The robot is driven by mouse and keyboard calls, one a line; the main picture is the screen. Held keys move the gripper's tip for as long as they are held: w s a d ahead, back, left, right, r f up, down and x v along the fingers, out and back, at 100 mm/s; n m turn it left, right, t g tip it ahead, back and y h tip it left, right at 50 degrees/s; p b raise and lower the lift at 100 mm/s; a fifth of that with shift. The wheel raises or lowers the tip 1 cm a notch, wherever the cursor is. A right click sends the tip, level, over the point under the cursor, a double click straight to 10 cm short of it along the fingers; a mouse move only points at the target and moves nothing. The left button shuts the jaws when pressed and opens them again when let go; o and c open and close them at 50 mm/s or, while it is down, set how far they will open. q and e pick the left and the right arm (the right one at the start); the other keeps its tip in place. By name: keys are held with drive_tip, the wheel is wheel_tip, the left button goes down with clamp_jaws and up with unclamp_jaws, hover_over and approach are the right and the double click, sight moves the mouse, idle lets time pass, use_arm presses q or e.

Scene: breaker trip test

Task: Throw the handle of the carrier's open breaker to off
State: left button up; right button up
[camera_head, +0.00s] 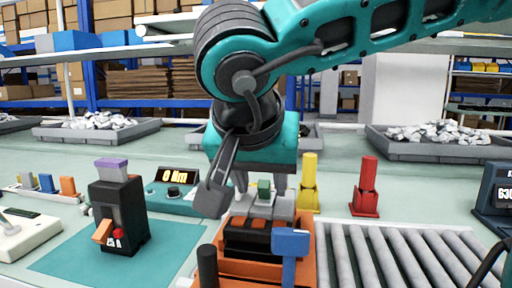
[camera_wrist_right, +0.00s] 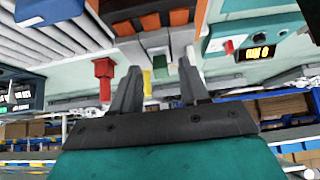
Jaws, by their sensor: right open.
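The orange carrier (camera_head: 265,268) stands at the front centre, holding black breaker bodies (camera_head: 248,238) with orange tops. Grey blocks (camera_head: 284,204) stand at its back, with a small green block (camera_head: 264,184) near them. My right gripper (camera_head: 261,192) hangs over the carrier's back, fingers down and open. The open breaker's handle cannot be picked out. My left gripper is not in view.
A black device (camera_head: 118,222) with an orange lever stands on a teal mat at left, before a lit display (camera_head: 178,176). A blue-topped post (camera_head: 291,243) rises at the carrier's front right. Yellow (camera_head: 309,185) and red (camera_head: 367,188) posts stand behind the rollers (camera_head: 400,255).

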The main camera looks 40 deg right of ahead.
drive_tip(key=p+v, duration=0.3)
drive_tip(key=v, duration=0.9)
drive_tip(key=shift+f, duration=0.1)
idle(0.4)
